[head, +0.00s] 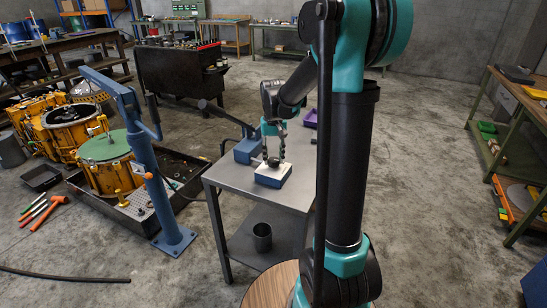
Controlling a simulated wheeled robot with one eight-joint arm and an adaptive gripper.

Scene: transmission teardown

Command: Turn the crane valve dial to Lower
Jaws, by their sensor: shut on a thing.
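Which way the dial points cannot be made out, and no lettering is readable. The blue crane (158,165) stands on the floor left of the table, with its arm reaching toward the upper left.
A blue box (246,150) stands behind the valve on the table (223,183), with a black lever beside it. A purple container (311,118) is at the table's back right. A dark cup (262,238) stands on the lower shelf. Yellow housings (105,178) are at left.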

